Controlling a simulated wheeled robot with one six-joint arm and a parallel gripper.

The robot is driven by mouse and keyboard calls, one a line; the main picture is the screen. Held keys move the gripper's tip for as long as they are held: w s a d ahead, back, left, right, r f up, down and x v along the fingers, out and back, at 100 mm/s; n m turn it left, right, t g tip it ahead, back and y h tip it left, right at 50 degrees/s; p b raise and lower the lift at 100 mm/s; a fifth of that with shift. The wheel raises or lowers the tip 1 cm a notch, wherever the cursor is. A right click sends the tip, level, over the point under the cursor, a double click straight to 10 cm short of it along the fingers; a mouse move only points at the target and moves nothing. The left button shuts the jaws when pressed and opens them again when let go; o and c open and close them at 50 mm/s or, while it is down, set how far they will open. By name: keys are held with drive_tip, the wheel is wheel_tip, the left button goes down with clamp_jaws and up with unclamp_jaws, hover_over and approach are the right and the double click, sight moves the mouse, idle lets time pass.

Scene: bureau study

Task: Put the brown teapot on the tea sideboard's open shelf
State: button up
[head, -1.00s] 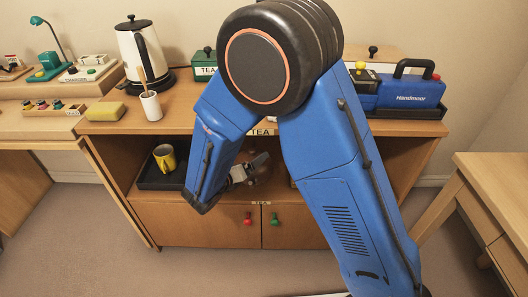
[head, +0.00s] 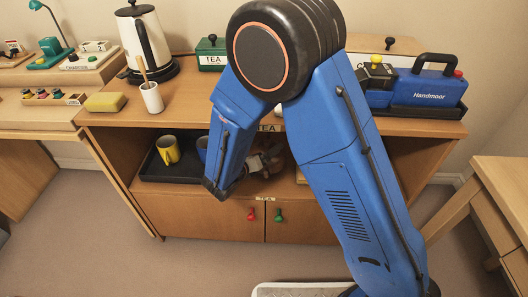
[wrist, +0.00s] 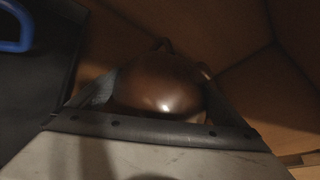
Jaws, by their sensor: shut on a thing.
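The brown teapot (wrist: 160,85) fills the middle of the wrist view, between the two fingers of my gripper (wrist: 160,108). My gripper is shut on it. In the head view my gripper (head: 262,162) is inside the open shelf (head: 262,187) of the tea sideboard (head: 200,218), right of the dark tray. The teapot is mostly hidden there behind my gripper and arm. I cannot tell whether its base touches the shelf board.
A dark tray (head: 160,177) on the shelf's left holds a yellow cup (head: 168,150) and a blue cup (head: 202,147), its handle near in the wrist view. The sideboard top (head: 190,95) is close above. A blue case (head: 428,90) stands top right.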

drive_tip(key=shift+f, duration=0.1)
drive_tip(key=o, duration=1.3)
drive_tip(key=shift+o, duration=0.2)
drive_tip(key=shift+s+a+r, duration=0.1)
drive_tip(key=shift+s+r, duration=0.05)
drive_tip(key=shift+r, duration=0.1)
drive_tip(key=v, duration=1.1)
drive_tip(key=shift+s+a, duration=0.15)
drive_tip(key=shift+s, duration=0.15)
drive_tip(key=shift+s, duration=0.1)
